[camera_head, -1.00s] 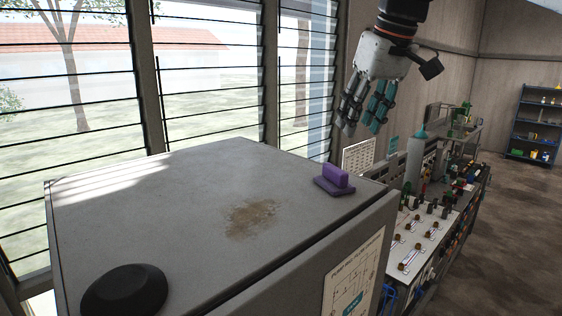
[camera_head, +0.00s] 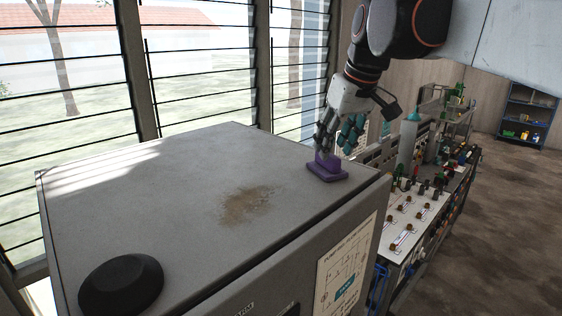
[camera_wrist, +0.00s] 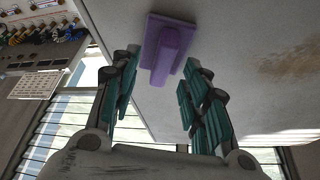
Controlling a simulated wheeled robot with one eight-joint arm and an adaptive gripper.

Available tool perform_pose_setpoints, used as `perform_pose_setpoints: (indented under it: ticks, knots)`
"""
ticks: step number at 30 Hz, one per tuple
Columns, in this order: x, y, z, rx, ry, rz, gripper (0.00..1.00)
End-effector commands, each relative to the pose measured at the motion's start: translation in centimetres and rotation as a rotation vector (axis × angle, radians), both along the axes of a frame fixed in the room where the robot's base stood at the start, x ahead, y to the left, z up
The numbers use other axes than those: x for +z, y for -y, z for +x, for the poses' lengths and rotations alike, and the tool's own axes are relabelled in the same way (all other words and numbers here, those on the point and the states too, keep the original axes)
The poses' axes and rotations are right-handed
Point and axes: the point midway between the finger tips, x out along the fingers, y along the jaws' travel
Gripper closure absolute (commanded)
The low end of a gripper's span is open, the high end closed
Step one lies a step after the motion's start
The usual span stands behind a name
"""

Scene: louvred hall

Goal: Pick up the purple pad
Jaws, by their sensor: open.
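The purple pad (camera_head: 326,168) lies on the top of the grey cabinet (camera_head: 160,200), near its far right corner. It has a flat base with a raised grip block, and the wrist view shows it (camera_wrist: 167,50) at the top centre. My gripper (camera_head: 338,148) is just over the pad, its fingers pointing down and partly hiding the block. In the wrist view my gripper (camera_wrist: 160,88) is open, with one teal-padded finger on each side of the block's line. Whether a finger touches the pad I cannot tell.
A black round knob (camera_head: 121,284) sits at the cabinet's near left. A brown stain (camera_head: 247,205) marks the middle of the top. A bench with switches (camera_head: 408,222) stands to the right below. Louvred windows (camera_head: 205,80) line the back.

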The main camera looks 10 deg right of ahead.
Motion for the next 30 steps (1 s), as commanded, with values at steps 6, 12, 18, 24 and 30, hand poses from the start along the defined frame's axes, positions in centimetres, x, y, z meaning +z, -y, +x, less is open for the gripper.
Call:
perform_pose_setpoints:
  ticks: [6, 12, 18, 24, 30]
  knots:
    - [-2.4, -0.6, 1.0, 0.000, 0.000, 0.000, 0.58]
    - [-3.2, -0.7, 1.2, 0.000, 0.000, 0.000, 0.58]
    - [-3.2, -0.7, 1.2, 0.000, 0.000, 0.000, 0.67]
    - [-3.2, -0.7, 1.2, 0.000, 0.000, 0.000, 1.00]
    - [-3.2, -0.7, 1.2, 0.000, 0.000, 0.000, 1.00]
